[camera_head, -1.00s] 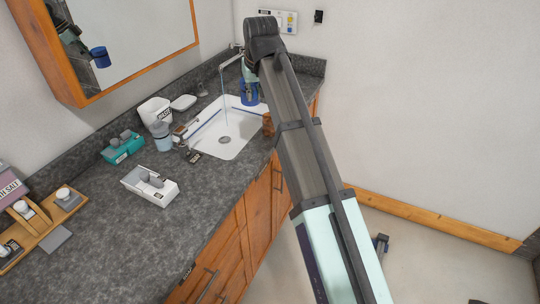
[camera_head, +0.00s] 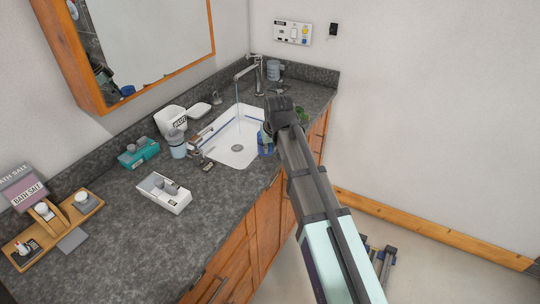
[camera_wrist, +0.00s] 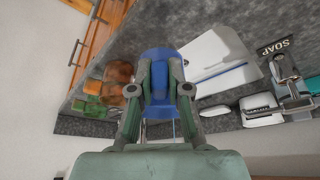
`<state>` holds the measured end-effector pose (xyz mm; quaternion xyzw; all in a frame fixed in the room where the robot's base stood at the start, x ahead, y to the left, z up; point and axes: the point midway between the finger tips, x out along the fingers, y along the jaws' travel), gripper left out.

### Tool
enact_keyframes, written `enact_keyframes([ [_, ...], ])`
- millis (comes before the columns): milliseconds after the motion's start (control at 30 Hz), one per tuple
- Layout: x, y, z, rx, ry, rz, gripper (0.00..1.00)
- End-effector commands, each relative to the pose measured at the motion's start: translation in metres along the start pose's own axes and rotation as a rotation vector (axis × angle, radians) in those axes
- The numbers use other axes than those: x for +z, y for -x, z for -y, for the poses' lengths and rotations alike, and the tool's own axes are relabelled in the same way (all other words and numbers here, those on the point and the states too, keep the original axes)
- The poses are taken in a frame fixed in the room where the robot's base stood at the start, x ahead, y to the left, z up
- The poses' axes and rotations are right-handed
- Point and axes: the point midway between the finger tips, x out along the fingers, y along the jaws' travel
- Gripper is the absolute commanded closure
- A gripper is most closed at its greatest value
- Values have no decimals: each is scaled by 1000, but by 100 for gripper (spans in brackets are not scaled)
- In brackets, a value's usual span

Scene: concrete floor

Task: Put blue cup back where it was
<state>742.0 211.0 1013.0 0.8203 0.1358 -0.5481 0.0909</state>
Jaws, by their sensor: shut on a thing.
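The blue cup (camera_head: 265,144) is in my gripper beside the right rim of the white sink (camera_head: 222,152). In the wrist view the blue cup (camera_wrist: 160,58) sits between the two fingers of my gripper (camera_wrist: 162,88), which is shut on it. The sink (camera_wrist: 208,52) lies to its right there. My arm hides part of the cup and the gripper in the head view. Whether the cup touches the counter is unclear. The cup's inside is not visible.
Water runs from the tap (camera_head: 246,72) into the sink. Brown containers (camera_wrist: 118,74) and green things (camera_wrist: 92,96) stand close left of the cup in the wrist view. A grey-blue cup (camera_head: 273,71) stands behind the tap. The front-left dark counter (camera_head: 125,230) has free room.

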Motion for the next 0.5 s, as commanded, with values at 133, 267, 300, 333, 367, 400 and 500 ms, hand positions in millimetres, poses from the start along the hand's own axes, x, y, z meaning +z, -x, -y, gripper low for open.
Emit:
enact_keyframes([
  [133, 3, -7, 0, 0, 0, -1, 100],
  [267, 5, -11, 0, 0, 0, 0, 100],
  [300, 6, -13, 0, 0, 0, 0, 100],
  [333, 7, -15, 0, 0, 0, 0, 100],
  [367, 8, -18, 0, 0, 0, 0, 100],
  [400, 9, -21, 0, 0, 0, 0, 100],
  [500, 14, -32, 0, 0, 0, 1, 100],
])
